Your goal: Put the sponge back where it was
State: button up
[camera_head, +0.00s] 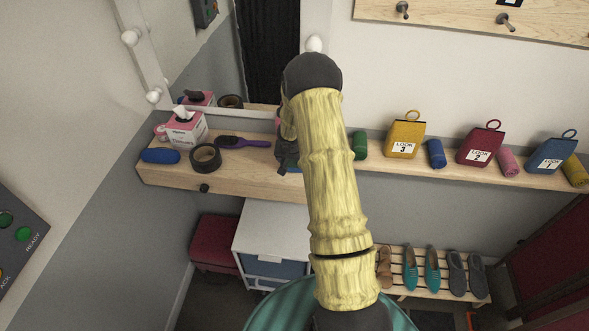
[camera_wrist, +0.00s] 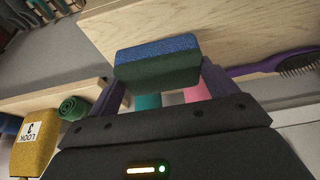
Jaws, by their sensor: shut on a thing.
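The sponge (camera_wrist: 158,62), a block with a blue speckled face and a dark green side, is held between the fingers of my gripper (camera_wrist: 162,88) in the wrist view. The gripper is shut on it. Pale wood of the dressing shelf (camera_wrist: 235,30) shows behind the sponge; I cannot tell whether they touch. In the head view my gripper (camera_head: 288,152) is over the shelf (camera_head: 240,177), right of the purple hairbrush (camera_head: 240,142). My arm hides much of it there, and the sponge is not clearly visible.
Left on the shelf are a tissue box (camera_head: 187,130), a black tape roll (camera_head: 206,157) and a blue case (camera_head: 160,156). To the right stand a green roll (camera_head: 360,146), a yellow bag (camera_head: 402,140) and a blue roll (camera_head: 436,154). A mirror rises behind.

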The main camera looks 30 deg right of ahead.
aim_at(295, 169)
jog(key=shift+f, duration=0.35)
notch_tip(295, 169, down, 4)
jog(key=shift+w+f, duration=0.1)
jog(key=shift+f, duration=0.05)
jog(key=o, duration=0.7)
jog(key=b+v, duration=0.1)
jog(key=v, duration=1.1)
jog(key=shift+s+d+b, duration=0.1)
jog(key=shift+s+b, duration=0.1)
jog(key=shift+b, duration=0.1)
